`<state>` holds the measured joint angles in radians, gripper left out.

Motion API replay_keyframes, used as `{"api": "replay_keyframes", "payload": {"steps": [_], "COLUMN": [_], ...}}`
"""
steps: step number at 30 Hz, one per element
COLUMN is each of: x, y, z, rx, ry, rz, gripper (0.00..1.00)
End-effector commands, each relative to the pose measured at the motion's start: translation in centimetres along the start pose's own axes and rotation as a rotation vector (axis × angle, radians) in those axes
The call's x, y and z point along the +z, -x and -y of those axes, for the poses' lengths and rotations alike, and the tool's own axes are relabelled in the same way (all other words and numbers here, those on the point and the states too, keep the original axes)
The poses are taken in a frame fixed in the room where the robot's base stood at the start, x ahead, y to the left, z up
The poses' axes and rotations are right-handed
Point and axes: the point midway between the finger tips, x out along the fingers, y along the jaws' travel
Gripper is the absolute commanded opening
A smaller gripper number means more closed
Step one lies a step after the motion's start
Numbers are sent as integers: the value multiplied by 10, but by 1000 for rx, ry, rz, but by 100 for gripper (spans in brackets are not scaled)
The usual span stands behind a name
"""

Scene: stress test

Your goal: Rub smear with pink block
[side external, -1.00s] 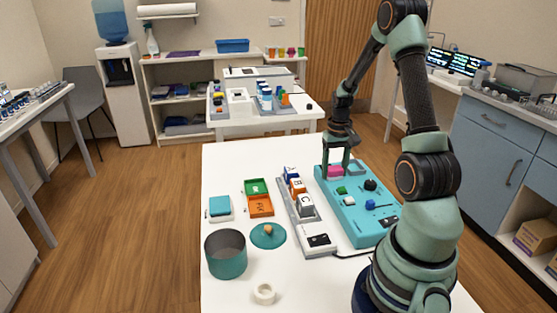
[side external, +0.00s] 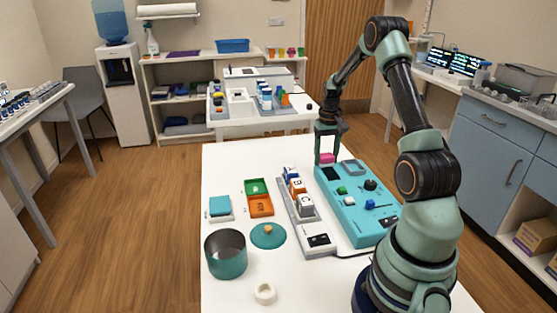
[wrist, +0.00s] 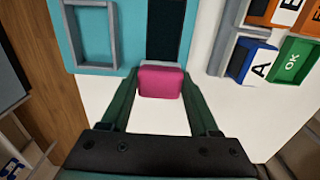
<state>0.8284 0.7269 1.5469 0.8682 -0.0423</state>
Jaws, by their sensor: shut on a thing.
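My gripper (side external: 327,156) is shut on the pink block (side external: 326,159), at the far end of the teal panel (side external: 358,220). In the wrist view the pink block (wrist: 161,83) sits between the two green fingers, at the near end of a dark rectangular strip (wrist: 167,30) set in the panel. The strip also shows in the side view (side external: 331,174), just in front of the block. I cannot make out a smear on it. Whether the block touches the surface is unclear.
A grey frame (side external: 353,167) sits on the panel beside the strip. A green block (side external: 342,190), a dark knob (side external: 370,185) and a blue part (side external: 370,204) stand on the panel. A grey rack (side external: 309,230) with lettered blocks lies left.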

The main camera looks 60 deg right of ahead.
Motion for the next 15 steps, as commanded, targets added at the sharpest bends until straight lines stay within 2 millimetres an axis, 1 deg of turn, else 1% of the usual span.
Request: {"api": "replay_keyframes", "payload": {"steps": [1, 2, 15], "x": [-1, 0, 1], "y": [12, 20, 58], "z": [0, 0, 0], "rx": [0, 0, 0], "ry": [0, 0, 0], "rz": [-6, -7, -3], "gripper": [10, 10, 10]}}
